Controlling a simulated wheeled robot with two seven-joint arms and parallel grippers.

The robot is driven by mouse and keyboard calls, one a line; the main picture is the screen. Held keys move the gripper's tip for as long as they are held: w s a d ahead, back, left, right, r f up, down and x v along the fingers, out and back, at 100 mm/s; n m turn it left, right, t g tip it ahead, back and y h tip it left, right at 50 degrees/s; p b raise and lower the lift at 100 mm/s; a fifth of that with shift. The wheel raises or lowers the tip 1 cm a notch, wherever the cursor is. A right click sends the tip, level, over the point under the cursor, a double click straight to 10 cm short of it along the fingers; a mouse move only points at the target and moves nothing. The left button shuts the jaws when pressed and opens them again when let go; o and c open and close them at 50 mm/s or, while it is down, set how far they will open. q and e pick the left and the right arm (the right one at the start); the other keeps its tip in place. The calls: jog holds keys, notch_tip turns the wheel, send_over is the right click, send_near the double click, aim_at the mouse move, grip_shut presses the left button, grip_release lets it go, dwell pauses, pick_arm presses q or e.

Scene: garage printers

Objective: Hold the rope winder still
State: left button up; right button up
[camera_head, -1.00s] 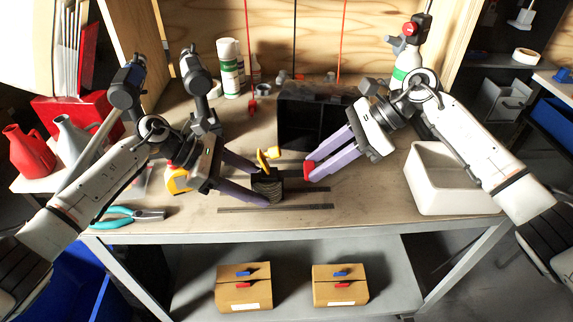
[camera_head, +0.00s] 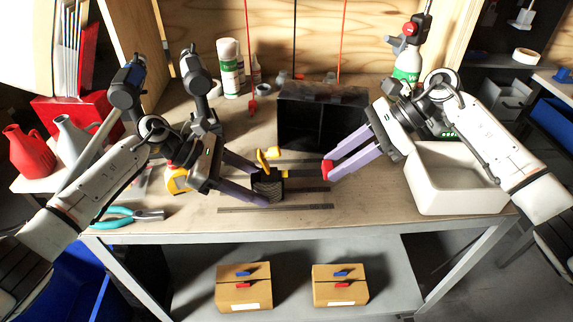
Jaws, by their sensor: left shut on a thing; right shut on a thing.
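The rope winder (camera_head: 268,188) is a dark coil with a yellow handle (camera_head: 263,160) on top, upright on the workbench. My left gripper (camera_head: 262,187) has its purple fingers around the coil and is shut on it. My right gripper (camera_head: 330,168) is to the right of the winder, apart from it, with a small red thing (camera_head: 327,171) between its fingertips. How far the red thing extends between the fingers is hidden.
A black open box (camera_head: 322,95) stands behind the grippers. A white bin (camera_head: 456,190) is at the right edge of the workbench (camera_head: 370,208). Teal pliers (camera_head: 125,215) and a yellow tape measure (camera_head: 176,180) lie at the left. A metal ruler (camera_head: 275,208) lies in front.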

pick_arm(q)
jog(key=shift+s+a+f, duration=0.15)
jog(key=shift+f, duration=0.3)
pick_arm(e)
jog(key=shift+d, duration=0.4)
jog(key=o, duration=1.2)
jog(key=shift+o, duration=0.2)
pick_arm(q)
jog(key=o, duration=1.7)
jog(key=shift+r, duration=0.15)
pick_arm(e)
jog(key=v, duration=1.2)
pick_arm(q)
jog(key=shift+r, duration=0.2)
jog(key=v, duration=1.1)
jog(key=shift+a+r, duration=0.25)
jog(key=shift+r, duration=0.05)
